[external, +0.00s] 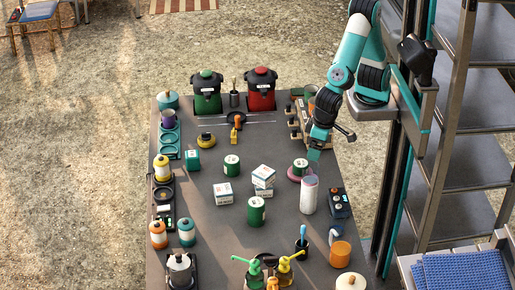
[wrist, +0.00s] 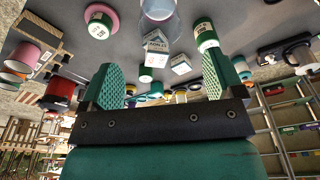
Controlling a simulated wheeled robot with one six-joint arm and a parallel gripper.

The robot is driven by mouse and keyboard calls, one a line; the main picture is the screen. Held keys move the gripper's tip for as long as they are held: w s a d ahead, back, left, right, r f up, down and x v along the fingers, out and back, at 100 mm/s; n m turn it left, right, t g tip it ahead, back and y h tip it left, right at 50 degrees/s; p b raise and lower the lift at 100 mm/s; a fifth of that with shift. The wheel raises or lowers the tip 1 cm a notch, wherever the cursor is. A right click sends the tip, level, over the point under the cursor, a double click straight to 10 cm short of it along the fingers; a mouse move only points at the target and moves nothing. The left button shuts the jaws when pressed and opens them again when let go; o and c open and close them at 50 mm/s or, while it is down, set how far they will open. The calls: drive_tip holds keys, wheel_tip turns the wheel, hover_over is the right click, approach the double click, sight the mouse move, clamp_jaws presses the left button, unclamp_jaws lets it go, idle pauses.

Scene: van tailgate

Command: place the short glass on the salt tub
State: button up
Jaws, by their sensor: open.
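My gripper (external: 314,152) is open and empty, hanging above the right part of the dark table, behind the pink dish. Its two teal fingers stand wide apart in the wrist view (wrist: 164,76). Several green tubs with white labels stand on the table: one on the pink dish (external: 300,165), one at the middle (external: 232,163), one nearer the front (external: 256,211). I cannot read which is the salt tub. A pale, clear-walled cylinder (external: 309,195) stands in front of the pink dish; it shows at the top of the wrist view (wrist: 160,10). I cannot make out a short glass for certain.
White boxes (external: 263,177) stand mid-table. A green pot (external: 207,94) and a red pot (external: 261,90) stand at the back. Jars line the left edge. An orange cup (external: 340,254) stands front right. Shelving (external: 470,140) rises at right. Bare table shows between the objects.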

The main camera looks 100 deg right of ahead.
drive_tip(key=shift+d+r, duration=0.1)
drive_tip(key=shift+r, duration=0.45)
drive_tip(key=s+d+r+n+y, duration=0.2)
drive_tip(key=s+d+r+n, duration=0.1)
drive_tip(key=d+n, duration=0.3)
drive_tip(key=s+d+r+n+g+y, duration=0.1)
drive_tip(key=s+d+r+n, duration=0.3)
drive_tip(key=d, duration=0.4)
drive_tip(key=shift+s+d+r+n+g+y, duration=0.3)
drive_tip(key=shift+s+d+n+y, duration=0.1)
drive_tip(key=shift+s+n+y, duration=0.5)
